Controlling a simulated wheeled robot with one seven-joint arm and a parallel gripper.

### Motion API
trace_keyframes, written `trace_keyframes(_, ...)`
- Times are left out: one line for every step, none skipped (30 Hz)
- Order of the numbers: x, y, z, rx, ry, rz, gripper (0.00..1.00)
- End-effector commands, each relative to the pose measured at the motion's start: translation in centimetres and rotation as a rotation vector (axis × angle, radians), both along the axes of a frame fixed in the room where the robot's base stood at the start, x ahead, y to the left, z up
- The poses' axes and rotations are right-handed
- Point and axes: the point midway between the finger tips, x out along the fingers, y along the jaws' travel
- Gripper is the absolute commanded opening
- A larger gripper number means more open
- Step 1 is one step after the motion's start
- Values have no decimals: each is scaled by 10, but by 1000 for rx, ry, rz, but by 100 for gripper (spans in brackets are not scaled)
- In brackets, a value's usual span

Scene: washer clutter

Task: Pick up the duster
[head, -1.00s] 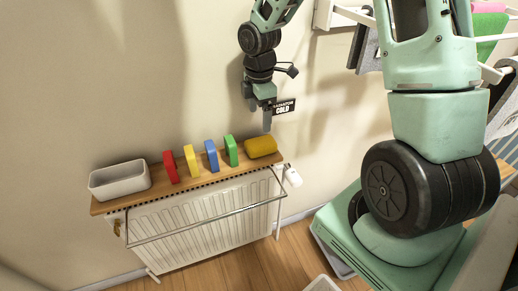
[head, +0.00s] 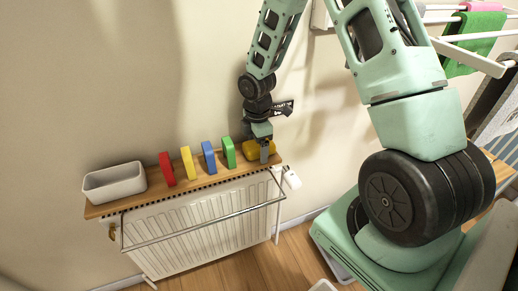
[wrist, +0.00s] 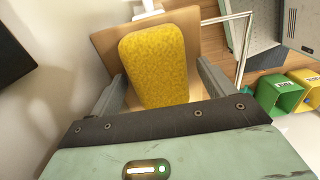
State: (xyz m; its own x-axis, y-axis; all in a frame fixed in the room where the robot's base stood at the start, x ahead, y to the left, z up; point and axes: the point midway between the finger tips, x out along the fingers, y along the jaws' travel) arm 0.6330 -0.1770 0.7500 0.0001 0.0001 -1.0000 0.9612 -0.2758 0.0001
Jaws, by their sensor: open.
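The duster is a yellow, rounded, fuzzy block (wrist: 155,65) in the wrist view, lying on the right end of a wooden shelf. In the head view the yellow duster (head: 248,148) is partly hidden behind my gripper (head: 262,152). My gripper (wrist: 160,92) is open, with one finger on each side of the duster in the wrist view. I cannot tell whether the fingers touch it.
The wooden shelf (head: 130,202) sits over a white radiator (head: 190,225) against the wall. Red (head: 166,168), yellow (head: 188,162), blue (head: 208,156) and green (head: 229,151) blocks stand left of the duster, beside a white bin (head: 114,183). The green one is close to my gripper.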

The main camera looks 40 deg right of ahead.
Motion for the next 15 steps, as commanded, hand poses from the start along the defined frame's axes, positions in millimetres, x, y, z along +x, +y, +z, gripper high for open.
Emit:
trace_keyframes(0,0,0,0,0,0,82)
trace_keyframes(0,0,0,0,0,0,82)
trace_keyframes(0,0,0,0,0,0,82)
trace_keyframes(0,0,0,0,0,0,79)
trace_keyframes(0,0,0,0,0,0,71)
trace_keyframes(0,0,0,0,0,0,60)
trace_keyframes(0,0,0,0,0,0,51)
trace_keyframes(0,0,0,0,0,0,43)
trace_keyframes(0,0,0,0,0,0,34)
trace_keyframes(0,0,0,0,0,0,34)
trace_keyframes(0,0,1,0,0,0,34)
trace_keyframes(0,0,1,0,0,0,30)
trace_keyframes(0,0,1,0,0,0,30)
trace_keyframes(0,0,1,0,0,0,30)
trace_keyframes(0,0,1,0,0,0,30)
